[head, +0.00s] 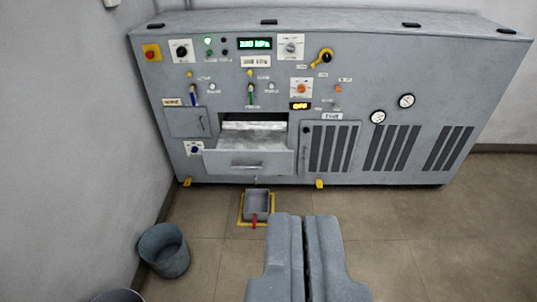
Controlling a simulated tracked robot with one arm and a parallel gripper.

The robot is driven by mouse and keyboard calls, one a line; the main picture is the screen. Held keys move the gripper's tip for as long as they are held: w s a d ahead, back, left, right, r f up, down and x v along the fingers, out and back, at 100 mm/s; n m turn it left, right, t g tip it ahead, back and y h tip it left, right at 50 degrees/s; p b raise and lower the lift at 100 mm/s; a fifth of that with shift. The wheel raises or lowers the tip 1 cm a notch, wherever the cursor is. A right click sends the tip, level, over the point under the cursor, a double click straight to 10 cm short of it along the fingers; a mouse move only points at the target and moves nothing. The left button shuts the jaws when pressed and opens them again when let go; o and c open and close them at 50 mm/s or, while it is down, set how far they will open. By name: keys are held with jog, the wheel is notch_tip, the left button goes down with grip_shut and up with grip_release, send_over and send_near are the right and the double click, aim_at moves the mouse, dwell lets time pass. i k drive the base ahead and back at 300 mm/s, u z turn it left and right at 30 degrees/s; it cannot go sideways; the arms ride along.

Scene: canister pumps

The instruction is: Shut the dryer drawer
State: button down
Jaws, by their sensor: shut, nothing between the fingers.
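The dryer drawer (246,163) stands pulled out of the grey machine cabinet (345,85), with its handle on the front face. Its opening above shows a pale, light-coloured content or inner tray (254,126). My gripper (303,220) is at the bottom centre, its two grey fingers closed together with nothing between them. It is in front of the cabinet, to the right of the drawer in the picture and apart from it.
A small grey tray (257,203) with a red handle sits on a yellow-marked floor square below the drawer. A grey bucket (164,250) stands by the left wall. Yellow feet (319,184) stick out under the cabinet. The floor at right (440,240) is clear.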

aim_at(243, 148)
jog(key=z, duration=0.4)
jog(key=i, duration=1.3)
jog(key=u, duration=0.55)
